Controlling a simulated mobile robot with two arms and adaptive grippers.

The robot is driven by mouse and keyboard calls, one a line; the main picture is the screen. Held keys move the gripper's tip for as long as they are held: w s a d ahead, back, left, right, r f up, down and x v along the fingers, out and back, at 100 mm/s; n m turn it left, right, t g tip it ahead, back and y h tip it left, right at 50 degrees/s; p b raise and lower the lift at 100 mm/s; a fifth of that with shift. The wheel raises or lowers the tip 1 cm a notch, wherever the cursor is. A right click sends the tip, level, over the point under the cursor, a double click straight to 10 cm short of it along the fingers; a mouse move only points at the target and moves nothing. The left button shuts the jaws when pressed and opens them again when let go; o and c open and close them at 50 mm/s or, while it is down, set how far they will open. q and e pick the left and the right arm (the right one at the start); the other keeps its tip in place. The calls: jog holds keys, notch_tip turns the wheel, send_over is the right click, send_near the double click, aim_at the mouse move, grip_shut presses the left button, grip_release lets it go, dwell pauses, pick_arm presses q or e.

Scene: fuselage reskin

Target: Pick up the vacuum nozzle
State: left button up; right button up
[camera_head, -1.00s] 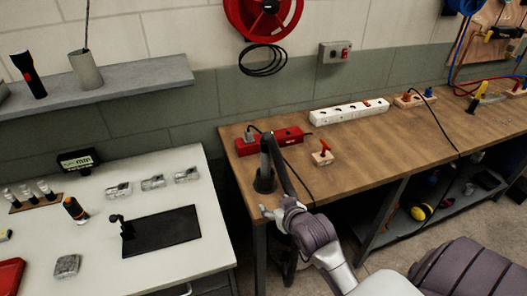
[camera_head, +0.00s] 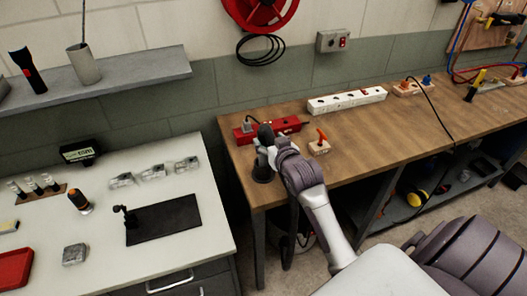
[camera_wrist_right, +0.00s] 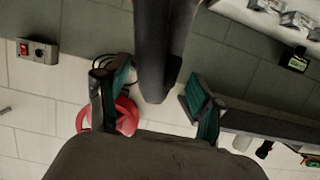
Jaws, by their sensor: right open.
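In the right wrist view, the dark tube of the nozzle (camera_wrist_right: 163,45) reaches in from the top to between the two teal-padded fingers of my right gripper (camera_wrist_right: 158,92). The fingers are apart, with gaps on both sides of the tube. My left gripper is not in view.
A red power strip (camera_head: 275,128) lies behind the nozzle, and a red-handled tool on a wooden block (camera_head: 319,147) stands to the right. A white power strip (camera_head: 346,100) lies farther back. The white table (camera_head: 175,259) is at the left. The bench's front right is mostly clear.

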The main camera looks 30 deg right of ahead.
aim_at(265, 139)
jog(key=x, duration=0.2)
jog(key=p+x, duration=0.1)
jog(key=shift+w+a, duration=0.25)
jog(key=shift+w, duration=0.25)
jog(key=shift+w+d+f, duration=0.1)
jog(key=shift+w+f, duration=0.05)
jog(key=shift+w, duration=0.05)
jog(key=shift+s, duration=0.1)
jog(key=shift+c, duration=0.6)
grip_shut()
